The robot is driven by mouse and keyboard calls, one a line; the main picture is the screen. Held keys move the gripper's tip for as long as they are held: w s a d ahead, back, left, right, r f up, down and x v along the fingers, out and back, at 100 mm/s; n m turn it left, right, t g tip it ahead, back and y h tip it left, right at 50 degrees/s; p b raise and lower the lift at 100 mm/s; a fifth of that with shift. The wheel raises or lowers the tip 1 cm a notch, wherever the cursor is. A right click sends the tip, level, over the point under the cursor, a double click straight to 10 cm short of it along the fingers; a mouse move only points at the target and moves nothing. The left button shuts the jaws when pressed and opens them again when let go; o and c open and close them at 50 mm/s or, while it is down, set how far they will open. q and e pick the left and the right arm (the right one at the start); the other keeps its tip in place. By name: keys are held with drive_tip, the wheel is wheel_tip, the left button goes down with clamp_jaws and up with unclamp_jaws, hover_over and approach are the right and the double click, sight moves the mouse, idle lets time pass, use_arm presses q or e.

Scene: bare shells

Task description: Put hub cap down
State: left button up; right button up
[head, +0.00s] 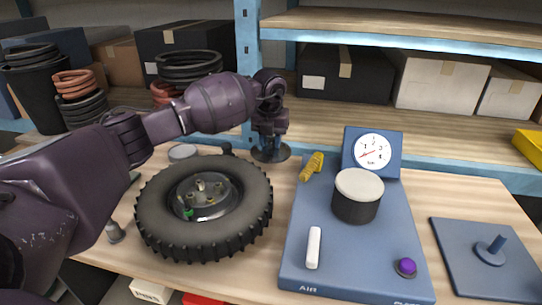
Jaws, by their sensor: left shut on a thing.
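My left gripper (270,128) reaches in from the left, past the wheel, and points down. It is shut on the hub cap (268,154), a dark, bluish-grey round disc under its fingers. The disc looks about level, just behind and right of the wheel. Whether it touches the table is hard to tell. The wheel (158,232) with its black knobbly tyre lies flat on the table. Its grey hub (215,209) is uncovered and shows several brassy studs and one green piece. My right gripper is not in view.
Right of the wheel is a blue air station (343,260) with a gauge (372,151), dark canister (356,205), white bar (314,247) and purple knob (406,267). A blue plate with a peg (490,250) lies at right. Shelving stands behind the wooden table (450,200).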

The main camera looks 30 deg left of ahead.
sight(271, 147)
use_arm(q)
wheel_tip(271, 147, down, 5)
drive_tip(key=shift+r, duration=0.1)
drive_tip(key=shift+f, duration=0.25)
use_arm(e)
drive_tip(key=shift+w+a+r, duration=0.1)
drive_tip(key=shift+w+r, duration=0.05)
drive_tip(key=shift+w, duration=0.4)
use_arm(q)
drive_tip(key=shift+f, duration=0.1)
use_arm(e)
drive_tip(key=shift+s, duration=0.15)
use_arm(q)
drive_tip(key=o, duration=0.9)
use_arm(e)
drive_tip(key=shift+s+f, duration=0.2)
use_arm(q)
drive_tip(key=r, duration=0.4)
drive_tip(key=s+r, duration=0.1)
drive_tip(key=r, duration=0.7)
drive_tip(key=shift+s+d, duration=0.2)
drive_tip(key=shift+r, duration=0.1)
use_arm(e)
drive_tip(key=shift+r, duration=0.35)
